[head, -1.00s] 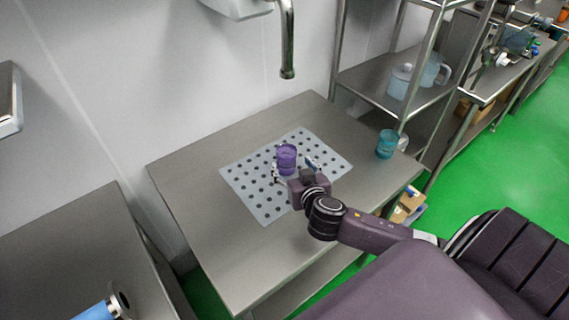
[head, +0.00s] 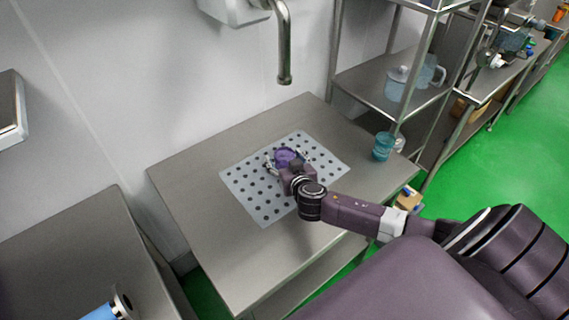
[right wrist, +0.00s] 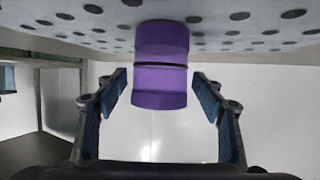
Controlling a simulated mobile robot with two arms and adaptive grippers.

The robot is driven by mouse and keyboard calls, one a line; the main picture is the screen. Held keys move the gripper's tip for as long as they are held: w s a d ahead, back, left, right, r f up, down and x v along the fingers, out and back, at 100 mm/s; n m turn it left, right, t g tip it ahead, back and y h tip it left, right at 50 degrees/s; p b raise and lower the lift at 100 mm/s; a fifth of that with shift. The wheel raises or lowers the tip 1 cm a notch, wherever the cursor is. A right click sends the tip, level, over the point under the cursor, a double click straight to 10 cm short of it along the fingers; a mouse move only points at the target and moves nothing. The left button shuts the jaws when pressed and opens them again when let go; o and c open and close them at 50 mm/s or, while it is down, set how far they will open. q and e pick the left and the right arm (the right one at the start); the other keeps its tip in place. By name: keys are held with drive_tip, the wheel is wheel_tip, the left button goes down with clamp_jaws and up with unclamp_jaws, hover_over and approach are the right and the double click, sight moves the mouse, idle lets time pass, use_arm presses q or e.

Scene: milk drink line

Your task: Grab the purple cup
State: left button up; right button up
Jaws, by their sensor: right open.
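The purple cup (head: 286,155) stands on the white dotted mat (head: 262,213) on the steel table, partly hidden by my right gripper in the head view. My right gripper (head: 287,162) is open, with a finger on each side of the cup. In the right wrist view, which looks upside down, the cup (right wrist: 161,66) is centred between the two blue-padded fingers of my right gripper (right wrist: 162,98). Gaps show on both sides, and the fingers do not touch it there. My left gripper is not in view.
A teal cup (head: 383,146) stands near the table's right edge. A metal tap (head: 284,50) hangs over the back of the table. A steel shelf (head: 375,92) with jugs stands at the right. The table's left part is clear.

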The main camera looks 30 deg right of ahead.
drive_tip(key=c, duration=1.1)
drive_tip(key=shift+c, duration=0.2)
drive_tip(key=shift+r, duration=0.1)
